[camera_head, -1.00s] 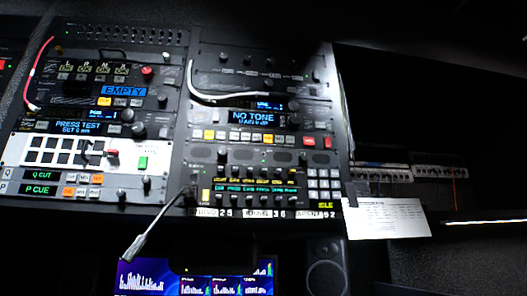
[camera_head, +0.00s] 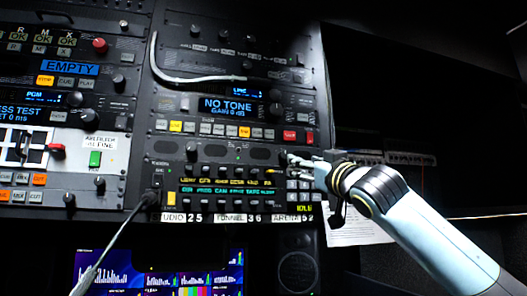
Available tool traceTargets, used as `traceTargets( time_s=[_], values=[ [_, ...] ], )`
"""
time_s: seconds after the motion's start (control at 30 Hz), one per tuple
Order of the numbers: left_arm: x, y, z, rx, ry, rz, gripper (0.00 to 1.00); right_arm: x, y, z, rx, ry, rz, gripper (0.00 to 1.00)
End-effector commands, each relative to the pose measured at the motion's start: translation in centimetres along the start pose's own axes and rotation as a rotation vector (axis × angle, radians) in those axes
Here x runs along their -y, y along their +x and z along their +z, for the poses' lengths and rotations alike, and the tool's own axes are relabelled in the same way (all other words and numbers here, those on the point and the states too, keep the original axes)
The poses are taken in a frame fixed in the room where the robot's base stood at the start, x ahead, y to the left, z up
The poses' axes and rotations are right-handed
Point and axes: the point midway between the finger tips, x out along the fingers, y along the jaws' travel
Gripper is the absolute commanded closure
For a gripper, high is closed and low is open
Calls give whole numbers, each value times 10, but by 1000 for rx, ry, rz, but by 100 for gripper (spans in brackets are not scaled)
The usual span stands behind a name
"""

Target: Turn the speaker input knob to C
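My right gripper (camera_head: 296,161) reaches in from the right, its fingers pointing left at the right end of the speaker panel (camera_head: 207,151) with its dark oval grilles. A small dark knob (camera_head: 284,158) sits at the fingertips. It may be the speaker input knob, but its label and pointer are too small to read. I cannot tell whether the fingers touch it or how far apart they are. The gripper partly covers the keypad (camera_head: 293,197) below. My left gripper is not in view.
A gooseneck stalk (camera_head: 122,236) leans out from the console at lower left. A white cable (camera_head: 153,58) loops over the upper panel. A white paper sheet (camera_head: 350,233) hangs behind my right arm. The NO TONE display (camera_head: 228,106) is above the speaker panel.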

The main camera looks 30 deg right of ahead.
Motion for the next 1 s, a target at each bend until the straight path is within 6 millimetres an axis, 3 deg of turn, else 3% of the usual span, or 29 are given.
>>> traceTargets(
  time_s=[0.5,0.7,0.97,1.0],
  values=[
    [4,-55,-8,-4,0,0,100,0,91,-2,2,4,0,51],
    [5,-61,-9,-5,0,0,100,0,104,0,1,2,0,51],
    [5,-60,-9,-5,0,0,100,1,104,2,1,1,-1,51],
    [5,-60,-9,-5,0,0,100,0,104,2,1,1,0,56]
  ],
)
